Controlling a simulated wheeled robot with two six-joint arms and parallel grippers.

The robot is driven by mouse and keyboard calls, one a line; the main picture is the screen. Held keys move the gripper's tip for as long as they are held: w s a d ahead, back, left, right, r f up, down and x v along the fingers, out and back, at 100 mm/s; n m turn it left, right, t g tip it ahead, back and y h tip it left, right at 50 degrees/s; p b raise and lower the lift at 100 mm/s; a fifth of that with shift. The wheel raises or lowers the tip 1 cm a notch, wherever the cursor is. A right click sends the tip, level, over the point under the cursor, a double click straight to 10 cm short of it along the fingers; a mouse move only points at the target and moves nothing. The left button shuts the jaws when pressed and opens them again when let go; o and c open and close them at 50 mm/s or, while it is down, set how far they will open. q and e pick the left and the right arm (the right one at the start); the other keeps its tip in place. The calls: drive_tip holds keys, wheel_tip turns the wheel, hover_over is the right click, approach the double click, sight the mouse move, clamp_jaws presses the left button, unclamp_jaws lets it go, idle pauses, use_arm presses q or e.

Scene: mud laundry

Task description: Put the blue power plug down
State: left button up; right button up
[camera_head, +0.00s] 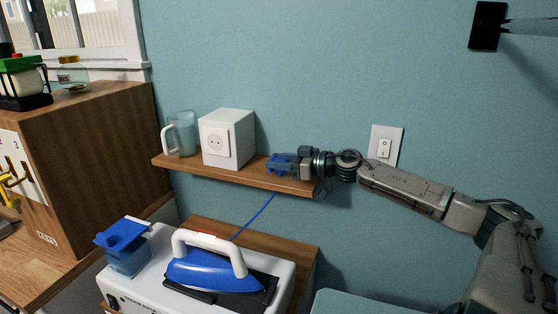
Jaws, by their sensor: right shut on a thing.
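The blue power plug (279,163) is at the right part of a small wooden wall shelf (238,178). My right gripper (292,162) reaches in from the right and is shut on the plug. The plug is at or just above the shelf top; I cannot tell if it touches. A blue cord (254,217) hangs from the shelf's front toward the iron. The gripper's fingertips are small and partly merge with the plug. My left gripper is not in view.
A white socket box (227,139) and a glass mug (180,134) stand left of the plug on the shelf. Below are a blue iron (208,270) on a white station and a blue container (125,250). A light switch (385,146) is on the wall behind my right arm.

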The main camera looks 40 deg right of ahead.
drive_tip(key=shift+a+f, duration=0.1)
drive_tip(key=shift+f, duration=0.15)
drive_tip(key=shift+f, duration=0.35)
drive_tip(key=o, duration=1)
drive_tip(key=shift+r, duration=0.1)
